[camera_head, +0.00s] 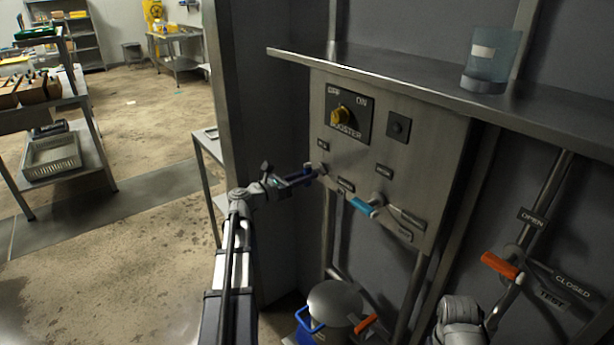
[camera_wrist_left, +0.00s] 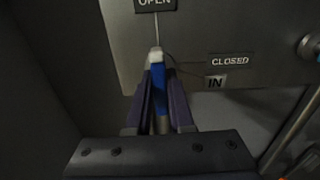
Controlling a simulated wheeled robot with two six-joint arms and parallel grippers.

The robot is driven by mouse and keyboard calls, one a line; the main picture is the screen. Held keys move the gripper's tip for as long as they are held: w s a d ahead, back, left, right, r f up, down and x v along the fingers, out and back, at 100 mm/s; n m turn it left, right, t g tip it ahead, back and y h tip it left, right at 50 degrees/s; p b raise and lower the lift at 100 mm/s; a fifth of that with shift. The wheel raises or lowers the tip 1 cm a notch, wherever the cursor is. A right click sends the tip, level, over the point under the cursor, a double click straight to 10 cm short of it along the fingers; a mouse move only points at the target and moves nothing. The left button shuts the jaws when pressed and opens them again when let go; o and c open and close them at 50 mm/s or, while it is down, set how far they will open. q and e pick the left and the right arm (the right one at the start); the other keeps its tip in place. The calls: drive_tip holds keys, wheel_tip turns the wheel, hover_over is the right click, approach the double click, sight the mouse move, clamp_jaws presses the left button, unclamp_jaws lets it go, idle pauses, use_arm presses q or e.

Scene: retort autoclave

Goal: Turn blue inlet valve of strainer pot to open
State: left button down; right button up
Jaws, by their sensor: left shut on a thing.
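My left gripper (camera_head: 305,176) is at the left edge of the steel panel (camera_head: 437,160) in the head view. In the left wrist view, the left gripper (camera_wrist_left: 158,92) is shut on a blue valve handle (camera_wrist_left: 158,85) with a pale tip at the panel end. The fingers cover the handle's sides. An "OPEN" label (camera_wrist_left: 155,4) is above the handle, with a thin line running down towards it. A "CLOSED" label (camera_wrist_left: 229,62) and an "IN" label (camera_wrist_left: 215,82) are to its right.
A light-blue handle (camera_head: 364,207) sits right of the gripper on the panel. A lidded pot (camera_head: 335,303) stands below. An orange handle (camera_head: 502,266) is at right.

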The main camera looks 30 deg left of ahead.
use_arm(q)
drive_tip(key=c, duration=0.8)
unclamp_jaws()
drive_tip(key=v, duration=0.7)
drive_tip(key=shift+s+a, duration=0.15)
drive_tip(key=shift+s, duration=0.2)
